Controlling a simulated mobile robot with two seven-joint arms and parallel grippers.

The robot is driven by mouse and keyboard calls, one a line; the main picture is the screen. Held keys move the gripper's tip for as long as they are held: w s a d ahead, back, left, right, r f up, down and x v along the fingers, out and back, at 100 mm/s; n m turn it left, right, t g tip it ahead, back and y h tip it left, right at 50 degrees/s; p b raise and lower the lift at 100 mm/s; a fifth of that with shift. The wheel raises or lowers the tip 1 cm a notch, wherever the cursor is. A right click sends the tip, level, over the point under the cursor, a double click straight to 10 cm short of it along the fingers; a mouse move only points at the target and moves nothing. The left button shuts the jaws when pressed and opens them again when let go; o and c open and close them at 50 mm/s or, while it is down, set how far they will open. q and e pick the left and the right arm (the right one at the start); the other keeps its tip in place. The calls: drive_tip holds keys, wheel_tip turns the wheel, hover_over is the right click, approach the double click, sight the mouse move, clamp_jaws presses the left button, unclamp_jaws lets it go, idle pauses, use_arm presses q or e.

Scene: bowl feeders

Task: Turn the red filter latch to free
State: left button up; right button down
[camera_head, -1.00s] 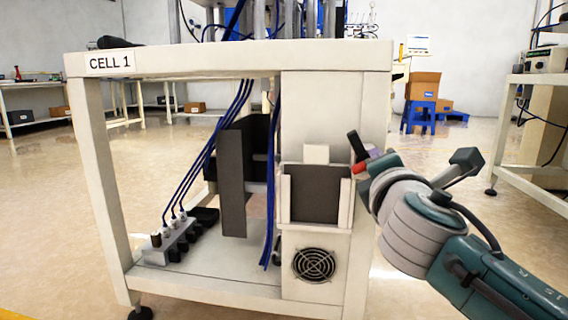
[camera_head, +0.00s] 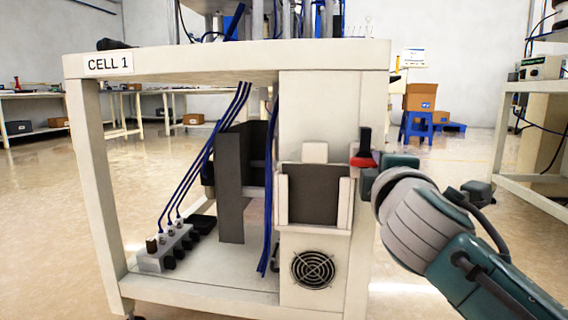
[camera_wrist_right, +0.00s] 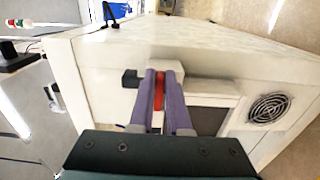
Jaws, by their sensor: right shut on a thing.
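The red latch (camera_head: 362,161) is at the right edge of the cell's white cabinet, beside the filter holder. A dark block (camera_wrist_right: 132,79) sits left of the fingertips there. In the head view my right gripper's fingers are mostly hidden. My left gripper is not in view.
The dark filter panel (camera_head: 313,194) sits in a white holder on the cabinet, above a round fan grille (camera_head: 313,269). Blue cables (camera_head: 210,150) hang under the table top (camera_head: 220,58). Another bench (camera_head: 540,130) stands at the far right. Open floor lies between.

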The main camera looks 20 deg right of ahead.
idle(0.3)
drive_tip(key=c, duration=0.9)
unclamp_jaws()
drive_tip(key=p+v, duration=0.2)
drive_tip(key=v, duration=0.8)
drive_tip(key=shift+p, duration=0.3)
